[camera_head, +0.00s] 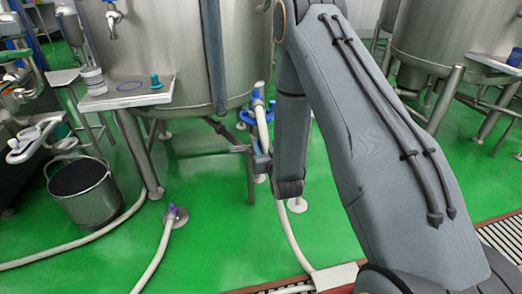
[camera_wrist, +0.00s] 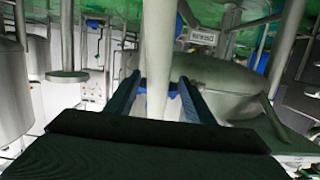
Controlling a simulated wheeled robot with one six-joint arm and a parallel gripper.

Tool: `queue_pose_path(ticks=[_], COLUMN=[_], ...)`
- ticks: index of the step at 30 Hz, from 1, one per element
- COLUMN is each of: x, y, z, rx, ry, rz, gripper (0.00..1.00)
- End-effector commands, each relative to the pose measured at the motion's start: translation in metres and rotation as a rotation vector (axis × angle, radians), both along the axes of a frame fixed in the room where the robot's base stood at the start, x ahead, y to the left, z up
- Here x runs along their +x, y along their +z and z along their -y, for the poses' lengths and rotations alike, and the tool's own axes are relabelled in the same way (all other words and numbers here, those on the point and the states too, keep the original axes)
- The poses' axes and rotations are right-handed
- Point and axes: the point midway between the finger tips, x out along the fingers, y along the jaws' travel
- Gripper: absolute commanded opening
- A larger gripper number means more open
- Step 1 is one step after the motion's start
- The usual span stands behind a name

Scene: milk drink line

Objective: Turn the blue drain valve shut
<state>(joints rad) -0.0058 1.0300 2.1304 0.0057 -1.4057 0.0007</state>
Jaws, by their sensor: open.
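Blue parts, which look like the drain valve (camera_head: 246,117), show under the middle tank in the head view, beside the upper end of a white hose (camera_head: 283,222). My gripper (camera_head: 262,162) is lower, beside this hose, and my arm partly hides the area. In the wrist view my gripper (camera_wrist: 158,78) is open, with one dark finger on each side of a pale upright hose or pipe (camera_wrist: 158,45). A small blue part (camera_wrist: 172,94) shows between the fingers. I cannot tell whether it is the valve or whether the fingers touch anything.
The steel tank (camera_head: 165,50) stands above on legs, with a small shelf (camera_head: 125,97) at its left. A steel bucket (camera_head: 84,190) and a purple-topped hose fitting (camera_head: 174,213) are on the green floor. Another tank (camera_head: 440,40) is at the right. Open floor lies in front.

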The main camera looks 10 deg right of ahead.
Motion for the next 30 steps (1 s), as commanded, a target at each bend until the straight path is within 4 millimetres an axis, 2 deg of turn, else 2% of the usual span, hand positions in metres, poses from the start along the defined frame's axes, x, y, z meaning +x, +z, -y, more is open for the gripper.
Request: queue_pose_path(ticks=[1,6,11,22,30], x=[0.001,0.000,0.006,0.059,0.076], y=[-0.017,-0.030,-0.031,-0.029,-0.029], z=[0.000,0.000,0.000,0.001,0.000], rx=[0.000,0.000,-0.001,-0.001,-0.001], ry=[0.000,0.000,0.000,0.000,0.000], rz=[0.040,0.153,0.186,0.187,0.185], gripper=[0.48,0.48,0.48,0.48,0.48])
